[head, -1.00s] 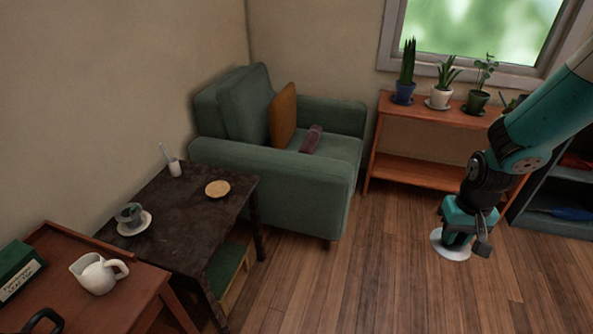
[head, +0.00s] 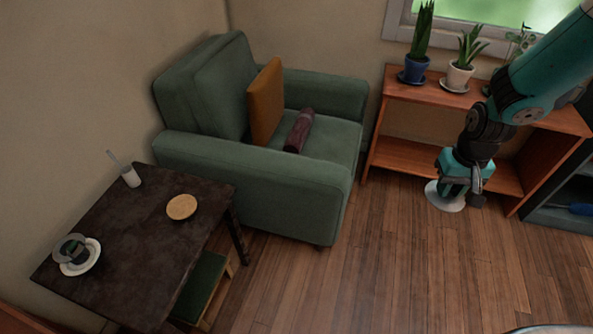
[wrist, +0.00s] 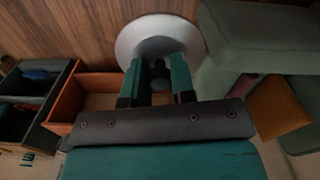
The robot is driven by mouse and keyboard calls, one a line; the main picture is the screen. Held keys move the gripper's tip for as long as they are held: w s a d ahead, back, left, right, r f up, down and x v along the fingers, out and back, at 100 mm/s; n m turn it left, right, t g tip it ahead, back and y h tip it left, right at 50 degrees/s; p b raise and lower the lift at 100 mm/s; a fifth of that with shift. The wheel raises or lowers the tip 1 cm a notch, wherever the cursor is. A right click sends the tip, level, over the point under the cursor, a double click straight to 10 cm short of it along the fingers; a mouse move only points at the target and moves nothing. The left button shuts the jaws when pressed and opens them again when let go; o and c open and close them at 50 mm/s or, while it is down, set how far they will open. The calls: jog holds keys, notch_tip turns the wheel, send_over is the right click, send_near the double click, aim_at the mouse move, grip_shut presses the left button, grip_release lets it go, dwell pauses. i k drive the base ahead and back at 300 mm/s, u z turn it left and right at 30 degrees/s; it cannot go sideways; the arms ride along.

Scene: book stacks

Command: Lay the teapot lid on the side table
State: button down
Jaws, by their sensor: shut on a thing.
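The teapot lid (head: 446,203) is a pale, round, shallow disc held below my gripper (head: 462,190). My gripper is shut on it, and the lid is in the air over the wooden floor. In the wrist view the lid (wrist: 160,24) shows beyond the fingers (wrist: 158,72), its middle partly hidden by them. The side table (head: 118,245), dark and worn, stands at the lower left of the head view, well apart from my gripper. On it are a cup on a saucer (head: 76,255), a round wooden coaster (head: 181,207) and a small white pot with a stick (head: 131,177).
A green armchair (head: 240,190) with an orange cushion (head: 265,103) and a purple roll (head: 299,131) stands between the table and my gripper. A wooden shelf (head: 400,155) with potted plants is behind my arm. The floor in the middle is clear. The table's front right is bare.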

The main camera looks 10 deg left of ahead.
aim_at(154, 247)
jog(key=u, duration=0.55)
jog(key=i, duration=0.7)
jog(key=u, duration=1.2)
jog(key=i, duration=0.35)
jog(key=u, duration=0.3)
